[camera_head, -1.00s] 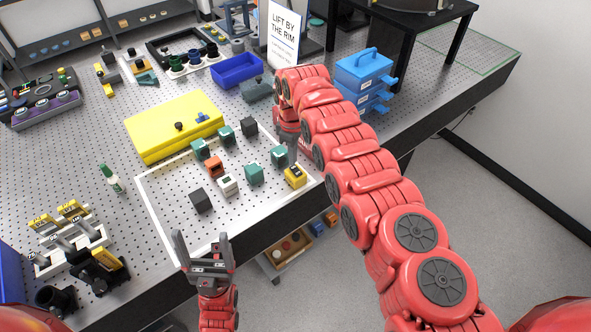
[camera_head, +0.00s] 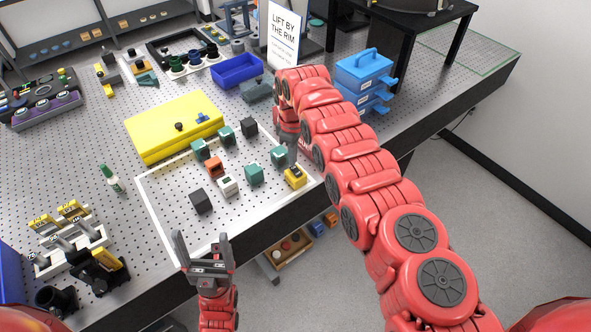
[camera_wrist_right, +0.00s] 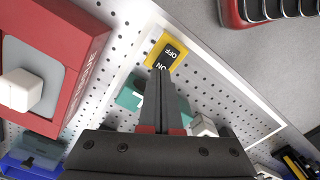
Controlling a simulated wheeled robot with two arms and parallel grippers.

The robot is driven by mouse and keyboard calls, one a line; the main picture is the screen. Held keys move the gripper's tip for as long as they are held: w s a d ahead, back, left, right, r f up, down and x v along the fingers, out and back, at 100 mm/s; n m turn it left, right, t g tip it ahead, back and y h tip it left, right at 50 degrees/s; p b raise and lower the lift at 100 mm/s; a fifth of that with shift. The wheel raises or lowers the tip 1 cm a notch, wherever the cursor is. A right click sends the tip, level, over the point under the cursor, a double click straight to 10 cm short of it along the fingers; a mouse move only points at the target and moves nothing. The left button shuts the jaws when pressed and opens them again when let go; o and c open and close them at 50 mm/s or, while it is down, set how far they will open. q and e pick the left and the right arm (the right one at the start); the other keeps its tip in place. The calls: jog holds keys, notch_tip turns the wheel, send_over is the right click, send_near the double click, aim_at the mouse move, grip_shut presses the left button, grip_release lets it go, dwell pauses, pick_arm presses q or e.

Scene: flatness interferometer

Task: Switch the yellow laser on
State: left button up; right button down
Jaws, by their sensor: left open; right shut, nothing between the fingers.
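A small yellow block (camera_head: 295,176) stands near the front right corner of the white-outlined area. In the right wrist view the yellow block (camera_wrist_right: 167,52) carries a dark rocker marked OFF and ON. My right gripper (camera_wrist_right: 160,74) is shut and empty, its tips over the ON end of the rocker. I cannot tell whether they touch it. In the head view the right gripper (camera_head: 291,158) points down beside the block, partly hidden by my arm. My left gripper (camera_head: 205,243) is open and empty at the table's front edge.
Blue stacked drawers (camera_head: 362,70) stand to the right.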

jog(key=shift+f+b, duration=0.95)
dwell(0.9)
jog(key=shift+r, duration=0.1)
jog(key=shift+r+p, duration=0.95)
jog(key=shift+r, duration=0.4)
notch_tip(320, 180, up, 2)
jog(key=shift+r+p, duration=0.1)
jog(key=shift+p, duration=0.25)
jog(key=shift+r, duration=0.95)
